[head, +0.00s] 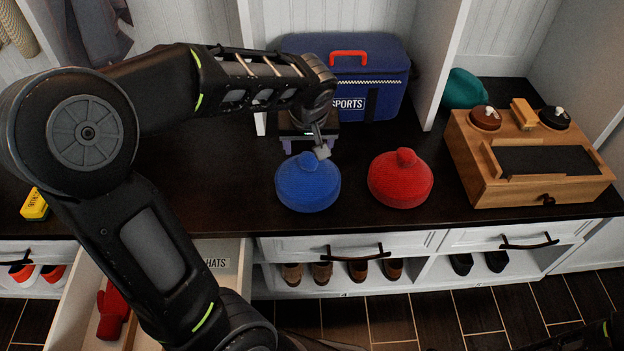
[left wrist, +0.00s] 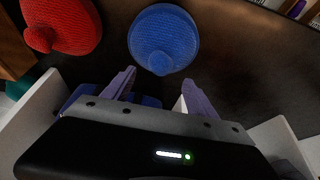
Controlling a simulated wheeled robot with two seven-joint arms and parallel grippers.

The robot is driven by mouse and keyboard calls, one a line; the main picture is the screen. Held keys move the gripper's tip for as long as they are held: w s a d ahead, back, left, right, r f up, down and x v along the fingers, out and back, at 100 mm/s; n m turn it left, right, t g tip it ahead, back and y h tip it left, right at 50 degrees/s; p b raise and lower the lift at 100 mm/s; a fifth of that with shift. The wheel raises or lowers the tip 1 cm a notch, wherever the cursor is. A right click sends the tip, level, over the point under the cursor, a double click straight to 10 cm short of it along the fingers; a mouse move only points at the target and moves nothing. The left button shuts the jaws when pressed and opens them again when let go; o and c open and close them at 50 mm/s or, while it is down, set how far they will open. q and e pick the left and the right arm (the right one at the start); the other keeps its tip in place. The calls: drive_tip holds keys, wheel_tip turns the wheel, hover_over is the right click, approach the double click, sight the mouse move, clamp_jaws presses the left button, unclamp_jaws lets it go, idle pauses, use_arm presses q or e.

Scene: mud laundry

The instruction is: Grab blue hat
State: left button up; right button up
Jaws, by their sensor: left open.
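The blue hat (head: 307,184), a round knitted beanie with a nub on top, sits on the dark bench top at the middle of the head view. In the left wrist view the blue hat (left wrist: 163,38) lies just ahead of the fingers, roughly centred between them. My left gripper (head: 304,146) is open and empty, just behind the blue hat; its two purple fingers (left wrist: 157,90) are spread apart in the left wrist view. I cannot tell whether they touch the hat. My right gripper is not in view.
A red hat (head: 400,180) sits right of the blue one; it also shows in the left wrist view (left wrist: 62,24). A blue sports bag (head: 385,82) stands behind. A wooden box (head: 540,184) is at right. An open drawer labelled HATS (head: 226,255) is below, holding a red item (head: 111,311).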

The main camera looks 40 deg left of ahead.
sight(308, 155)
use_arm(q)
drive_tip(key=shift+x, duration=0.9)
drive_tip(key=shift+w+f+b, duration=0.1)
drive_tip(key=shift+f+b, duration=0.2)
drive_tip(key=shift+f, duration=0.05)
drive_tip(key=b+x, duration=0.1)
drive_tip(key=x, duration=0.4)
drive_tip(key=shift+w+a+f, duration=0.1)
drive_tip(key=shift+w+a, duration=0.05)
drive_tip(key=shift+a, duration=0.05)
drive_tip(key=shift+c, duration=0.2)
clamp_jaws()
idle(0.4)
